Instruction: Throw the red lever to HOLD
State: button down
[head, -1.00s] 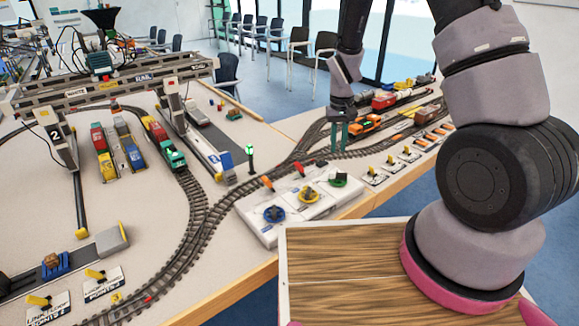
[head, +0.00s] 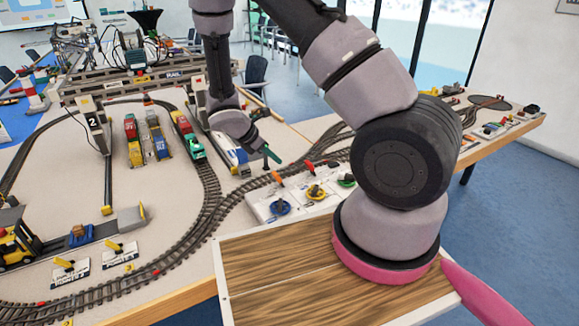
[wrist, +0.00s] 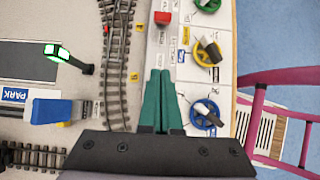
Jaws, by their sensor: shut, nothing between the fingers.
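The red lever (head: 308,166) stands on the white control panel (head: 262,212), behind the yellow knob. In the wrist view the red lever (wrist: 162,18) is at the top, beyond my fingertips and apart from them. My gripper (head: 273,154) has green fingers and hangs near the panel's left part, left of the red lever. In the wrist view my gripper (wrist: 162,73) is shut and empty, its fingers side by side over the panel's edge. An orange lever (head: 278,179) stands left of the red one; my fingers may hide it in the wrist view. The lever's labels are unreadable.
Blue (wrist: 203,115), yellow (wrist: 208,52) and green (wrist: 207,4) knobs line the panel close to the levers. Train track (wrist: 115,60) runs alongside. A signal post with a green lamp (wrist: 57,52) stands left. A wooden-topped tray (head: 270,265) is in front.

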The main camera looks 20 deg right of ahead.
aim_at(311, 169)
jog(key=x, duration=1)
jog(key=shift+d, duration=0.1)
jog(key=shift+w+d+r, duration=0.1)
jog(key=shift+d+r, duration=0.2)
jog(key=shift+d, duration=0.25)
jog(key=shift+w+d+r, duration=0.15)
jog(key=shift+d+r, duration=0.1)
jog(key=shift+d, duration=0.35)
jog(key=shift+w+d+r, duration=0.15)
jog(key=shift+d+r, duration=0.15)
jog(key=shift+d, duration=0.3)
